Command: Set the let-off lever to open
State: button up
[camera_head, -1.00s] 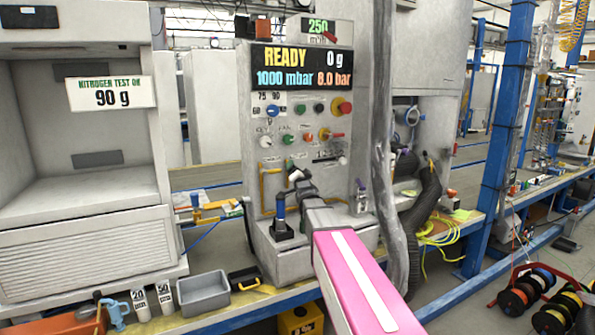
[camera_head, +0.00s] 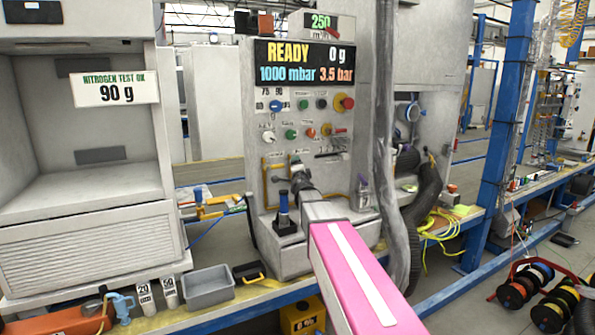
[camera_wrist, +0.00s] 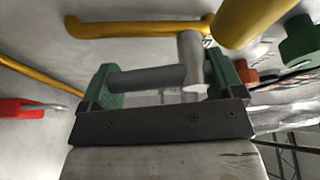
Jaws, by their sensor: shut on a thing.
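The let-off lever appears in the wrist view as a grey rod (camera_wrist: 148,78), joined to a pale upright stem beside a yellow pipe. My gripper (camera_wrist: 168,84) has its green-padded fingers on either side of the rod and is shut on it. In the head view my gripper (camera_head: 299,172) is at the lower front of the grey control panel (camera_head: 256,139), by the yellow pipe. There my gripper hides most of the lever, so its exact angle is hard to read.
The panel's display (camera_head: 304,64) reads READY, 0 g, 1000 mbar and 3.5 bar. Several knobs and a red emergency button (camera_head: 344,102) sit above my gripper.

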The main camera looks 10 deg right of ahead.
jog(key=shift+s+a+f+m+g, duration=0.15)
jog(key=shift+m+g, duration=0.15)
jog(key=shift+m, duration=0.4)
dwell(0.4)
jog(key=o, duration=1)
jog(key=shift+o, duration=0.2)
jog(key=s, duration=1)
jog(key=shift+s+a+f, duration=0.25)
jog(key=shift+s+a, duration=0.1)
jog(key=shift+a, duration=0.05)
